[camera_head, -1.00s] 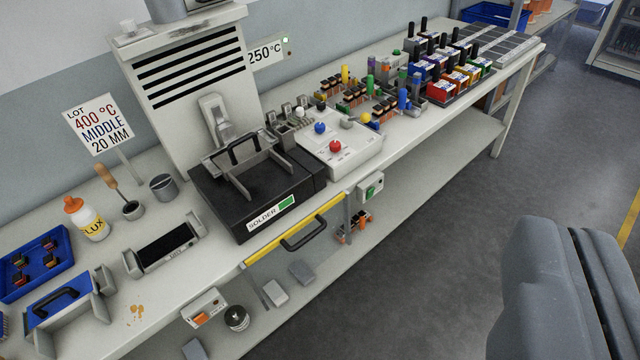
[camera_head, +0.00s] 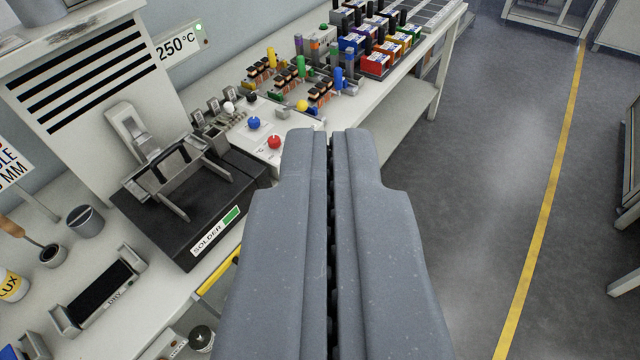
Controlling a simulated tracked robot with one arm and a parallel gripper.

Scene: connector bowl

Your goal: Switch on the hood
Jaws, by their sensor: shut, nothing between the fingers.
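The hood (camera_head: 92,75) is a pale upright housing with dark slots at the upper left, standing behind the black solder unit (camera_head: 196,212). A grey lever-like part (camera_head: 130,135) is on the hood's lower front. I cannot tell which part is the hood's switch. A white control box (camera_head: 262,142) with a blue knob (camera_head: 254,123) and a red knob (camera_head: 274,142) sits to the right of the solder unit. My gripper (camera_head: 331,140) is shut and empty, in the middle of the view, and hides the front of the bench and part of the control box.
Several coloured connectors and small boxes (camera_head: 375,62) fill the bench's far end. A dry tray (camera_head: 97,290), a metal cup (camera_head: 86,221) and a bottle (camera_head: 12,284) are at the left. A 250 °C sign (camera_head: 180,42) stands behind.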

